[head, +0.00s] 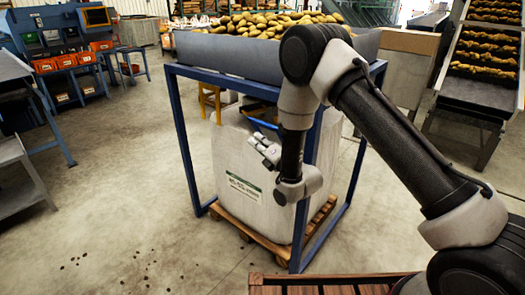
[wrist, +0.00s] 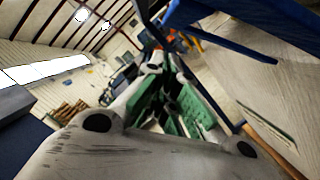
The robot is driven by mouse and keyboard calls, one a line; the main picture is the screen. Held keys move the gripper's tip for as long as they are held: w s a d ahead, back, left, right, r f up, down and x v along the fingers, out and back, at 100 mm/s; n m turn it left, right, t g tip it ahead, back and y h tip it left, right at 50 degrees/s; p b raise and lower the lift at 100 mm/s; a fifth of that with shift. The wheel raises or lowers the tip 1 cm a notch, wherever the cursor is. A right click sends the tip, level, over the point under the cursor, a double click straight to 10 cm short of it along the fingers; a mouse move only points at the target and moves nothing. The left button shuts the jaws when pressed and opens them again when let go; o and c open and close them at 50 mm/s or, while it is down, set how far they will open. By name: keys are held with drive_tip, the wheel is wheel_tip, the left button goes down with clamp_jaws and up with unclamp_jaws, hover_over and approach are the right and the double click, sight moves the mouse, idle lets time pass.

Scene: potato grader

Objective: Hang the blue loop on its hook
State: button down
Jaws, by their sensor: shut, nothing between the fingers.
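The blue loop (head: 262,124) shows as a short blue band at the top of the big white bag (head: 232,160), partly hidden by my arm. My gripper (head: 256,141) is just below the band in the head view, in front of the bag. Its fingers are shut with nothing held. In the wrist view the fingers with green pads (wrist: 163,62) point away from the camera. I cannot pick out the hook, and I cannot tell whether the gripper touches the loop.
A blue steel frame (head: 183,140) stands around the bag, under a grey hopper (head: 215,55) heaped with potatoes (head: 262,22). The bag stands on a wooden pallet (head: 262,240). A slatted wooden surface (head: 330,287) is at the front. The floor to the left is open.

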sight(256, 123)
drive_tip(key=shift+w+d+r, duration=0.7)
drive_tip(key=shift+w, duration=0.15)
drive_tip(key=shift+w+d+r, duration=0.6)
drive_tip(key=shift+w+r, duration=0.15)
drive_tip(key=shift+r, duration=0.1)
drive_tip(key=shift+a+f, duration=0.1)
